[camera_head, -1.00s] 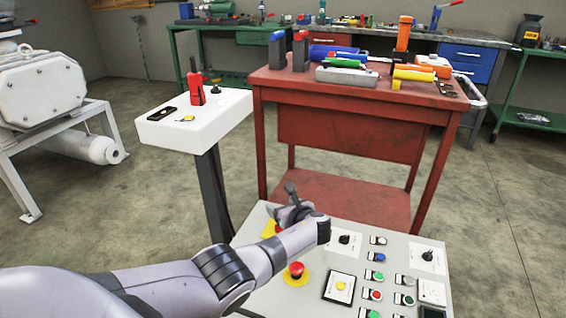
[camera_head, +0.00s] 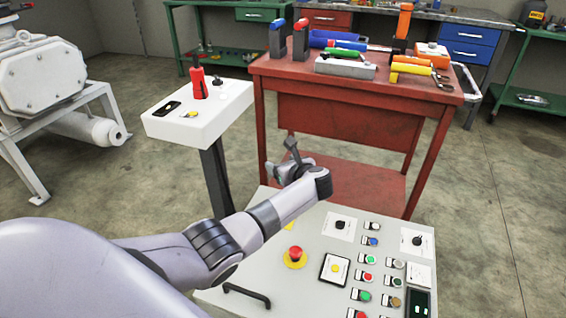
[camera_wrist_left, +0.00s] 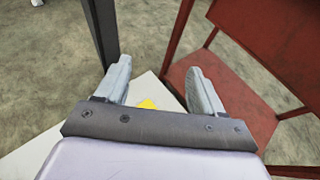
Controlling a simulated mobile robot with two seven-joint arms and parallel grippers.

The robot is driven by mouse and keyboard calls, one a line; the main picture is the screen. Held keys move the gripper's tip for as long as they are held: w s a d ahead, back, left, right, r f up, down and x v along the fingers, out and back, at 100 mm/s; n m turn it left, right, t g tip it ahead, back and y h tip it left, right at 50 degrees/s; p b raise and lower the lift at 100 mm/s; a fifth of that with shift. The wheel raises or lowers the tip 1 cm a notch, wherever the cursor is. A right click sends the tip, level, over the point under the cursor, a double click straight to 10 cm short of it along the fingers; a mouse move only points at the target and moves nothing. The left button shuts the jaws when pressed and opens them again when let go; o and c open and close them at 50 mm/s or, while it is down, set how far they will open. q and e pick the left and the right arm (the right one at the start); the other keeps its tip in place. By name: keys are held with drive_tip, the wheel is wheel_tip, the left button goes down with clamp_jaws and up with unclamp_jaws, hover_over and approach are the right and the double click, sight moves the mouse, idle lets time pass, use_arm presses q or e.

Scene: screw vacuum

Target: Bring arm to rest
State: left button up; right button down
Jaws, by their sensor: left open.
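My left arm comes in from the left in the head view and reaches over the back left part of a grey control panel (camera_head: 312,290). My left gripper (camera_head: 292,160) is at the panel's far edge, in front of the red workbench. In the left wrist view the two fingers of my left gripper (camera_wrist_left: 158,88) stand apart with nothing between them. Below them show the panel's corner, a yellow patch (camera_wrist_left: 147,104) and the floor. My right gripper is not in view.
The panel carries a red emergency button (camera_head: 295,253), knobs and several coloured buttons. A white pedestal (camera_head: 195,125) with a red handheld device (camera_head: 198,84) stands behind left. The red workbench (camera_head: 345,105) holds several tools. Floor (camera_head: 490,200) is clear at right.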

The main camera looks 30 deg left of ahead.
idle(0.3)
use_arm(q)
drive_tip(key=s+d+f+n+g+h, duration=0.1)
drive_tip(key=s+d+f+n+h, duration=0.35)
drive_tip(key=s, duration=0.45)
drive_tip(key=s+d+f+n+g+h, duration=0.15)
drive_tip(key=s+d+f+n, duration=0.25)
drive_tip(key=s+f+n, duration=0.45)
drive_tip(key=s+d+r+n+h, duration=0.3)
drive_tip(key=s+r+n, duration=0.2)
drive_tip(key=s, duration=0.6)
drive_tip(key=s+d+r+n+h, duration=0.3)
drive_tip(key=s+d+r+n, duration=0.15)
drive_tip(key=s, duration=0.65)
drive_tip(key=w+d+f+t+h, duration=0.2)
drive_tip(key=w+d+f+t, duration=0.1)
drive_tip(key=w+f+t, duration=0.35)
wheel_tip(320, 180, up, 13)
drive_tip(key=a+p, duration=0.1)
drive_tip(key=p, duration=1.4)
drive_tip(key=shift+m+g+p, duration=0.3)
drive_tip(key=shift+m+p, duration=0.05)
drive_tip(key=shift+p, duration=0.05)
drive_tip(key=shift+s+a+r, duration=0.1)
